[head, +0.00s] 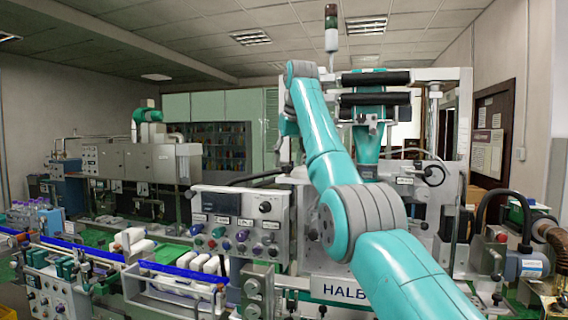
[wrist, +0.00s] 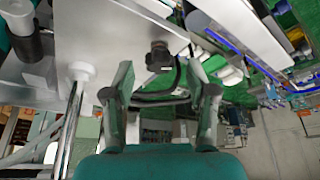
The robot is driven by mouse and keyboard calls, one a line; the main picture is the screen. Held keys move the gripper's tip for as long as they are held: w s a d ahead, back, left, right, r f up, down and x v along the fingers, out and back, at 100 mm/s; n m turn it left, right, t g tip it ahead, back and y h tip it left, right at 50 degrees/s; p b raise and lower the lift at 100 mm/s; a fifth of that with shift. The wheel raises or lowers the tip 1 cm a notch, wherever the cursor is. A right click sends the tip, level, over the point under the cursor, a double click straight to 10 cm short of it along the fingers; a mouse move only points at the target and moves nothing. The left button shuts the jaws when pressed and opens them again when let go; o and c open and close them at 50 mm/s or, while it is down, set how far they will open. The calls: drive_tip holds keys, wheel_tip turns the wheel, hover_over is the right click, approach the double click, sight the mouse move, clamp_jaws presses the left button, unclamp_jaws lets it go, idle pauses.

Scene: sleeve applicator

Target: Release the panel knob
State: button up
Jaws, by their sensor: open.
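The panel knob (wrist: 158,57) is black and lobed, with a small white label below it. It sits on a pale flat panel (wrist: 115,38) in the wrist view. My gripper (wrist: 160,74) is open, its two fingers spread wide to the left and right of the knob in the picture. Nothing is held between them. I cannot tell how far the fingertips are from the panel. In the head view a black round knob (head: 433,174) shows on the machine's right-hand panel; I cannot tell if it is the same one. My arm hides part of the machine there.
A white post with a metal rod (wrist: 80,72) stands close left of my gripper. Black rollers (head: 376,78) top the machine. A control box (head: 240,222) with coloured knobs and a conveyor with white bottles (head: 205,262) lie to the left.

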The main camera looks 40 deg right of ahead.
drive_tip(key=shift+w+d+f, duration=0.1)
drive_tip(key=shift+w+f, duration=0.15)
drive_tip(key=shift+f, duration=0.4)
clamp_jaws()
drive_tip(key=shift+n, duration=0.3)
drive_tip(key=n+y, duration=0.1)
drive_tip(key=n, duration=0.1)
drive_tip(key=shift+s+d+n, duration=0.1)
drive_tip(key=shift+n, duration=0.2)
drive_tip(key=shift+f+n+y, duration=0.1)
drive_tip(key=shift+n+y, duration=0.5)
drive_tip(key=shift+n, duration=0.8)
drive_tip(key=shift+d, duration=0.1)
